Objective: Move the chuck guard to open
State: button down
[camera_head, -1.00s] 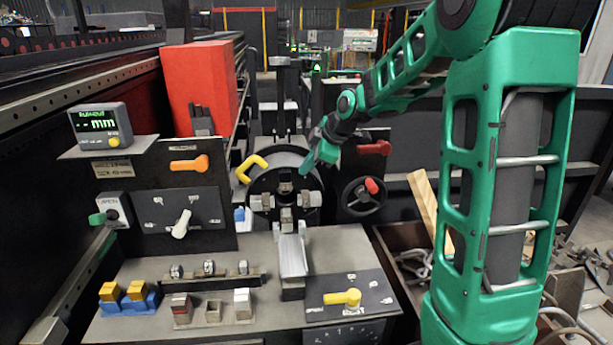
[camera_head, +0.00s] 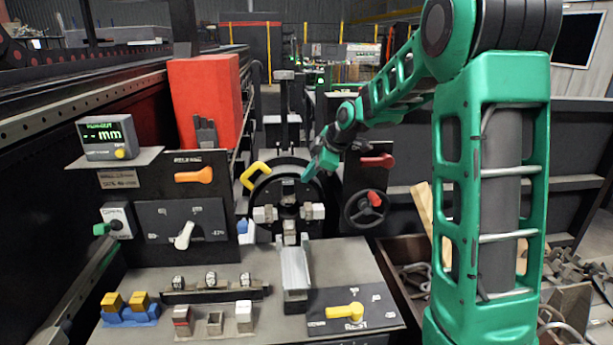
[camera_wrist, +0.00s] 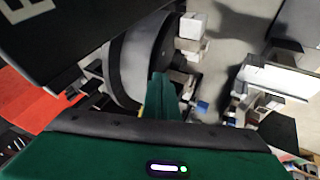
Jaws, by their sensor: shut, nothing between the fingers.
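The chuck (camera_head: 289,213) is a dark round face with pale jaw blocks, in the middle of the head view. A dark curved rim (camera_head: 262,190), which looks like the chuck guard, runs round its upper left and carries a yellow handle (camera_head: 254,175). My gripper (camera_head: 306,177) is shut and empty at the chuck's upper right, to the right of the yellow handle and apart from it. In the wrist view my green fingertips (camera_wrist: 160,92) are together in front of a grey curved rim (camera_wrist: 128,55). I cannot tell whether they touch it.
A red block (camera_head: 204,98) stands behind the left panel, which has an orange handle (camera_head: 194,175). A handwheel with a red knob (camera_head: 375,198) is right of the chuck. A yellow lever (camera_head: 345,311) is on the front panel. A bin of scrap (camera_head: 405,262) lies at the right.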

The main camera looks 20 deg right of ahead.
jog(key=s+a+f+v, duration=0.1)
jog(key=v, duration=1)
jog(key=shift+s, duration=0.3)
jog(key=s+d+f+m+g, duration=0.1)
jog(key=s+f+m, duration=0.3)
jog(key=s, duration=0.8)
jog(key=s+d+f+m+g+h, duration=0.1)
jog(key=s+f+m+g, duration=0.2)
jog(key=s+m, duration=0.6)
jog(key=s+d+f+m+g+h, duration=0.1)
jog(key=s+f+m+g, duration=0.2)
jog(key=s, duration=1.4)
notch_tip(320, 180, down, 2)
jog(key=m, duration=0.3)
jog(key=shift+s+m, duration=0.25)
jog(key=shift+m, duration=0.05)
jog(key=shift+d, duration=0.15)
jog(key=shift+w+f+h, duration=0.25)
jog(key=shift+w+h, duration=0.05)
jog(key=shift+w, duration=0.3)
